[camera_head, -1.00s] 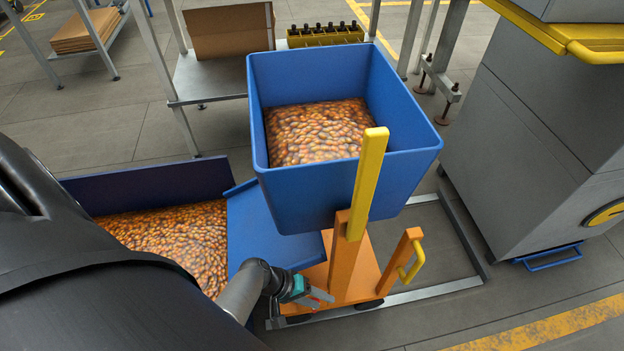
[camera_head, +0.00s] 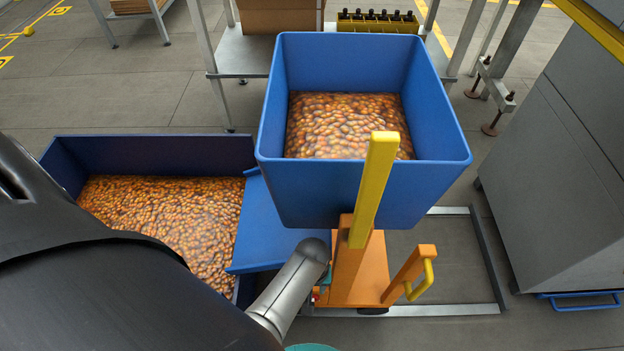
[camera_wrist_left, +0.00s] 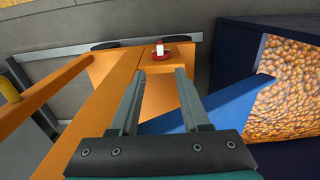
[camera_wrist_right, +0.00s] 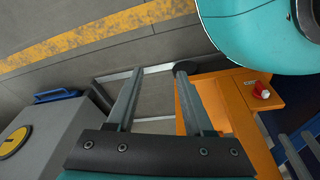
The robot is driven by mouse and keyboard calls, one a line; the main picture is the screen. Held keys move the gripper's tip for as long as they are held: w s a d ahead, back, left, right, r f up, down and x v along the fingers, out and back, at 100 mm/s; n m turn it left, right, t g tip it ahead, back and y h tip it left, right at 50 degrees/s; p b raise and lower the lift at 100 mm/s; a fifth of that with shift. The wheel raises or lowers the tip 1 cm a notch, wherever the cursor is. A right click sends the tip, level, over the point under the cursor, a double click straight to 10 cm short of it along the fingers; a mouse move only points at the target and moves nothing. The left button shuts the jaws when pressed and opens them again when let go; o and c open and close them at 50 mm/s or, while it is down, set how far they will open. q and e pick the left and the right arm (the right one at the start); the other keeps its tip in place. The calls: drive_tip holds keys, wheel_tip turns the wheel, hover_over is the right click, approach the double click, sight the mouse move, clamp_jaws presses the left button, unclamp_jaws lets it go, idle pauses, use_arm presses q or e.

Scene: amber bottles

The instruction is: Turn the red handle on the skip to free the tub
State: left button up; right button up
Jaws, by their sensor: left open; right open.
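The blue tub (camera_head: 365,190), filled with amber-brown pieces, sits upright on the orange skip frame (camera_head: 345,275), which has a yellow upright bar (camera_head: 375,185). The small red handle with a white part shows on the orange frame in the left wrist view (camera_wrist_left: 160,56) and the right wrist view (camera_wrist_right: 261,91); in the head view only a speck of red shows beside my arm. My left gripper (camera_wrist_left: 161,75) is open and empty, its fingers pointing toward the handle. My right gripper (camera_wrist_right: 157,75) is open and empty, with the handle off to its right.
A low blue bin (camera_head: 150,142) of similar pieces lies left of the skip. A yellow grab loop (camera_head: 420,280) sticks out at the skip's right. A grey cabinet (camera_head: 560,180) stands right, a metal table (camera_head: 245,55) behind. Grey floor is open between skip and cabinet.

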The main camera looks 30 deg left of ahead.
use_arm(q)
wheel_tip(320, 180, down, 6)
drive_tip(key=b, duration=0.4)
wheel_tip(320, 180, down, 4)
drive_tip(key=b, duration=0.3)
use_arm(e)
drive_tip(key=w+a+r+t, duration=0.1)
drive_tip(key=w+r, duration=0.2)
drive_tip(key=r, duration=0.4)
drive_tip(key=w+a+r+t, duration=0.1)
drive_tip(key=w+r, duration=0.1)
drive_tip(key=r, duration=0.5)
use_arm(q)
wheel_tip(320, 180, down, 3)
drive_tip(key=b, duration=0.2)
drive_tip(key=shift+b, duration=0.4)
drive_tip(key=shift+f+b, duration=0.4)
drive_tip(key=shift+f, duration=0.05)
drive_tip(key=shift+f+b, duration=0.35)
drive_tip(key=shift+f, duration=0.1)
use_arm(e)
drive_tip(key=w+a+r+t+y, duration=0.2)
drive_tip(key=w+a+t+y, duration=0.1)
drive_tip(key=w+a+t, duration=0.2)
drive_tip(key=shift+a+t, duration=0.3)
drive_tip(key=shift+a, duration=0.2)
use_arm(q)
clamp_jaws()
